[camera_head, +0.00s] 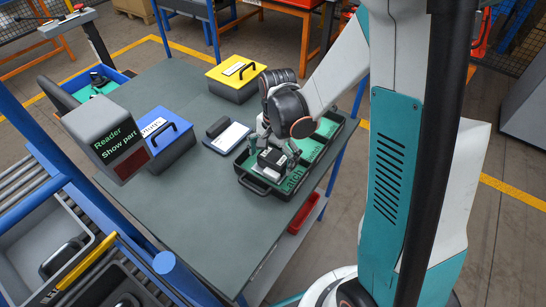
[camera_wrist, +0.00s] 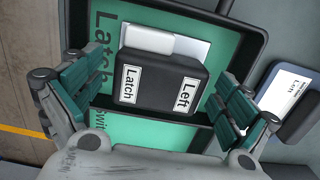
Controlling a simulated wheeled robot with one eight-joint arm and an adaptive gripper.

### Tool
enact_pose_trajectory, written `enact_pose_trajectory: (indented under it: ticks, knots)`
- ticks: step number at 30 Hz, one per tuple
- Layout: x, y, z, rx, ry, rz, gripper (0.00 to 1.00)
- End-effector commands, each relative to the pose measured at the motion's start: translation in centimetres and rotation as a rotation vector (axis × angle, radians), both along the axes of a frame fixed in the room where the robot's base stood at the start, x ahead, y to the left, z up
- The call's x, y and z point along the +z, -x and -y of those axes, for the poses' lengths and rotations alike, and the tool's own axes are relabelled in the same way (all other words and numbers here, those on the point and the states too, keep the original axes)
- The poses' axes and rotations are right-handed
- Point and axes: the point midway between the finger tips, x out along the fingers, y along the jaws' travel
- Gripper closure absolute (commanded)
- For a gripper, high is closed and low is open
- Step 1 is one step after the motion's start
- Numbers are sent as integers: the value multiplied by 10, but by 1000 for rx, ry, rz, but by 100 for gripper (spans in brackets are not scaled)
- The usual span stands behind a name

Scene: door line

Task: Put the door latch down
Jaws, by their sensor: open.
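The door latch (camera_head: 272,160) is a dark block with white labels. In the wrist view the latch (camera_wrist: 160,82) shows the labels "Latch" and "Left", with a light grey bolt-like part at its top. It lies over the green compartment marked "Latch" in the dark tray (camera_head: 246,184); the tray rim also shows in the wrist view (camera_wrist: 262,40). My gripper (camera_head: 274,150) is low over this compartment. In the wrist view my gripper (camera_wrist: 160,90) is open, one finger on each side of the latch, with visible gaps. The latch's underside is hidden.
The compartment marked "Switch" (camera_wrist: 140,130) looks empty in what shows. A white card with a dark device (camera_head: 226,134) lies left of the tray. A blue box (camera_head: 170,138), a yellow-lidded box (camera_head: 238,75) and a reader (camera_head: 108,140) stand around. The table's front (camera_head: 215,235) is clear.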

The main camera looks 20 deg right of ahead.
Motion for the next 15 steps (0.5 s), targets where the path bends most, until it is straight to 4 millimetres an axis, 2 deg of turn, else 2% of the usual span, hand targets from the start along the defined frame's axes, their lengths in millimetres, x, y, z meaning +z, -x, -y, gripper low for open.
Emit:
enact_pose_trajectory:
  ticks: [5, 8, 15]
  knots:
    - [7, 0, 0, 0, 0, 0, 4]
    - [22, -1, 1, 0, 0, 0, 4]
    - [73, -2, 4, -1, 0, 0, 4]
